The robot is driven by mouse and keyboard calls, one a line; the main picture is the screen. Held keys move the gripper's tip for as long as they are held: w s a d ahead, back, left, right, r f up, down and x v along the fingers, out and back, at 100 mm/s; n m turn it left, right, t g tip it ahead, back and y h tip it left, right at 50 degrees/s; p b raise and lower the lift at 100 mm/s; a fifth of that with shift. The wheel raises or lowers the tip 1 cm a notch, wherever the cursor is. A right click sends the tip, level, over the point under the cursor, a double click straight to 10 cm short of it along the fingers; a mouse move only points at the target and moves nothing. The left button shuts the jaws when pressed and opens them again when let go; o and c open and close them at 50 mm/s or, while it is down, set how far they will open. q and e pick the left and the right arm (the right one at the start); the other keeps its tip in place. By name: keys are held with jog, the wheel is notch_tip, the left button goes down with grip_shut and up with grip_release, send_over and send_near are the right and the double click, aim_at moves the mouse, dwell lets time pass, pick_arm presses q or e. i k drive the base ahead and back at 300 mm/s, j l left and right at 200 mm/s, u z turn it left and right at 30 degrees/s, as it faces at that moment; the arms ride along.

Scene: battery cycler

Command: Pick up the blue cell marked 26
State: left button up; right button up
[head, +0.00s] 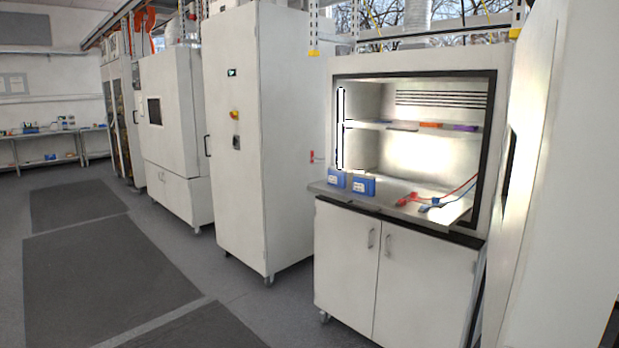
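Two blue cells stand side by side at the front left of the lit cabinet's worktop: a left blue cell (337,179) and a right blue cell (362,187). Each has a pale label on its front. The markings are too small to read, so I cannot tell which one is 26. Neither of my grippers shows in the head view.
The worktop (322,188) belongs to a white cabinet (345,262) with an open front. Red and blue clips (432,203) with cables lie at its right. A shelf above holds orange and purple items. Tall white cabinets flank it. Grey floor lies open at the left.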

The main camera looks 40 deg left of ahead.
aim_at(337, 179)
jog(key=i+j+u, duration=0.35)
jog(key=i+j, duration=0.15)
jog(key=j, duration=0.2)
jog(key=i+j+u, duration=0.35)
jog(key=i+j, duration=0.2)
